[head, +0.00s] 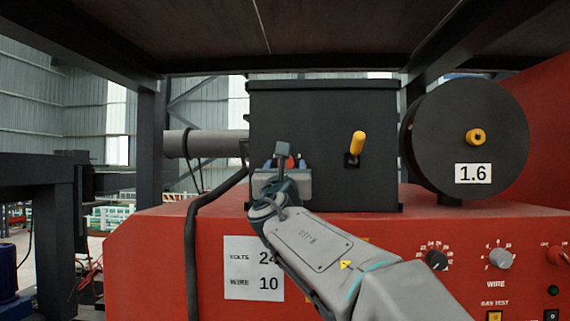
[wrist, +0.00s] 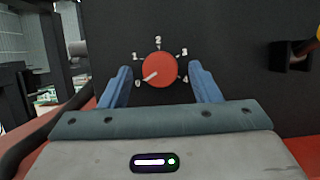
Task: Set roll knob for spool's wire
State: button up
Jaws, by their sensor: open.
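The red roll knob (wrist: 159,69) is on the front of the black box (head: 325,120), ringed by marks 0 to 4. Its white pointer line points lower left, at 0. My gripper (wrist: 161,82) is open, with one blue finger on each side of the knob. Gaps show between the fingers and the knob. In the head view my gripper (head: 283,163) covers most of the knob. The black wire spool (head: 440,120) at the right carries a label (head: 473,174) reading 1.6.
A yellow-handled lever (head: 357,144) sticks out of the box, right of my gripper. The red machine body (head: 160,250) below bears a sign (head: 253,268) reading VOLTS 24, WIRE 10, a black dial (head: 436,260) and a grey WIRE dial (head: 500,258). A dark frame overhangs the top.

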jog(key=c, duration=1)
